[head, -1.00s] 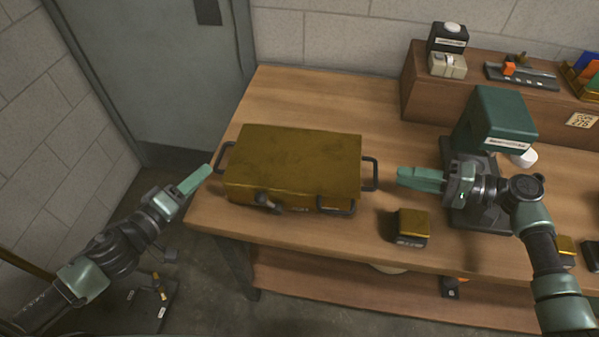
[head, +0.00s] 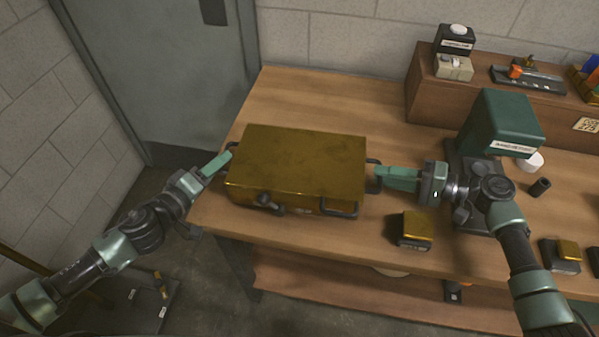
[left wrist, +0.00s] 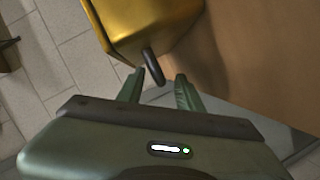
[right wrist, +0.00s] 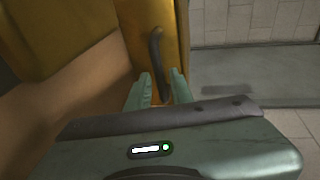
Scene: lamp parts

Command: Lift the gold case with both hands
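The gold case (head: 300,163) lies flat on the wooden table, with a dark handle at each end. My left gripper (head: 223,160) is at its left end. In the left wrist view the left handle (left wrist: 153,66) reaches between the fingertips of my open left gripper (left wrist: 159,87), with gaps visible beside it. My right gripper (head: 380,174) is at the right end of the case. In the right wrist view the right handle (right wrist: 156,55) runs down between the fingers of my open right gripper (right wrist: 160,85). Whether the fingers touch it is hard to tell.
A small gold-topped block (head: 415,227) sits on the table in front of my right gripper. A green machine (head: 499,124) stands behind my right arm. A wooden shelf box (head: 430,95) with small items is at the back. The table (head: 330,105) is clear behind the case.

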